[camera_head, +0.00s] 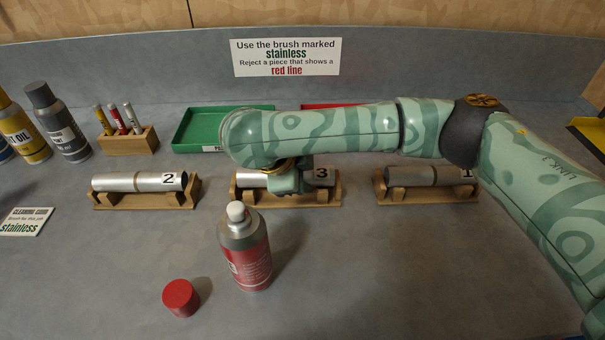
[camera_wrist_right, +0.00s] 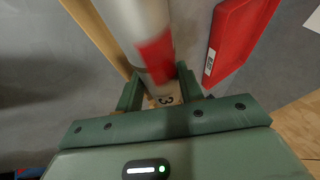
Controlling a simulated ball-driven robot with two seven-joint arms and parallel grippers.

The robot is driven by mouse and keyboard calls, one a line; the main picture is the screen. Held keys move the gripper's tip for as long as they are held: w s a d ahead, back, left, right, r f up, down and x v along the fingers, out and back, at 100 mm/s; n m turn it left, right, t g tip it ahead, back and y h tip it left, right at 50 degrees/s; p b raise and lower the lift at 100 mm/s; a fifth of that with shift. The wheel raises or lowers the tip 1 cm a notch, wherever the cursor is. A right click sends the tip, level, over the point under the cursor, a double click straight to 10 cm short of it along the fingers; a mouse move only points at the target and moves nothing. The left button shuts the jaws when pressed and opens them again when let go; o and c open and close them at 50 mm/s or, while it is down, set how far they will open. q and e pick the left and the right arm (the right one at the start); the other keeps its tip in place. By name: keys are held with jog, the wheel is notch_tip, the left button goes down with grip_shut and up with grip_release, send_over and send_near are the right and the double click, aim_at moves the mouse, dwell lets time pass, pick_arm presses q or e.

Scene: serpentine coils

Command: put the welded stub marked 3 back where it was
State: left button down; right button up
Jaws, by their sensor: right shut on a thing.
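The welded stub marked 3 (camera_head: 251,181) is a silver tube lying level at the middle wooden cradle (camera_head: 318,198). My right gripper (camera_head: 289,184) reaches down over its middle and is shut on it. The gripper and arm hide the weld and part of the tube in the head view. I cannot tell whether the stub rests fully in the cradle. The right wrist view shows the stub (camera_wrist_right: 130,18) between the green fingers (camera_wrist_right: 160,92), with a red band around it and the mark 3 close to the jaws. My left gripper is not in view.
Stub 2 (camera_head: 152,182) and stub 1 (camera_head: 452,175) lie in cradles either side. An uncapped red spray can (camera_head: 247,256) stands in front, its red cap (camera_head: 180,297) nearby. A green tray (camera_head: 182,132) and a red tray (camera_wrist_right: 237,35) are behind. The front right bench is clear.

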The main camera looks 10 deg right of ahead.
jog(key=shift+f, duration=0.25)
jog(key=o, duration=1.2)
jog(key=shift+o, duration=0.2)
jog(key=shift+r, duration=0.1)
pick_arm(q)
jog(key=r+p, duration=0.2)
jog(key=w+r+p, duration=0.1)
jog(key=p, duration=0.1)
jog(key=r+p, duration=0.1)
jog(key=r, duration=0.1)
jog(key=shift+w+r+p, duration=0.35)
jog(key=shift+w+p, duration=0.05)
pick_arm(e)
jog(key=v, duration=1.2)
jog(key=shift+r, duration=0.2)
jog(key=shift+a, duration=0.1)
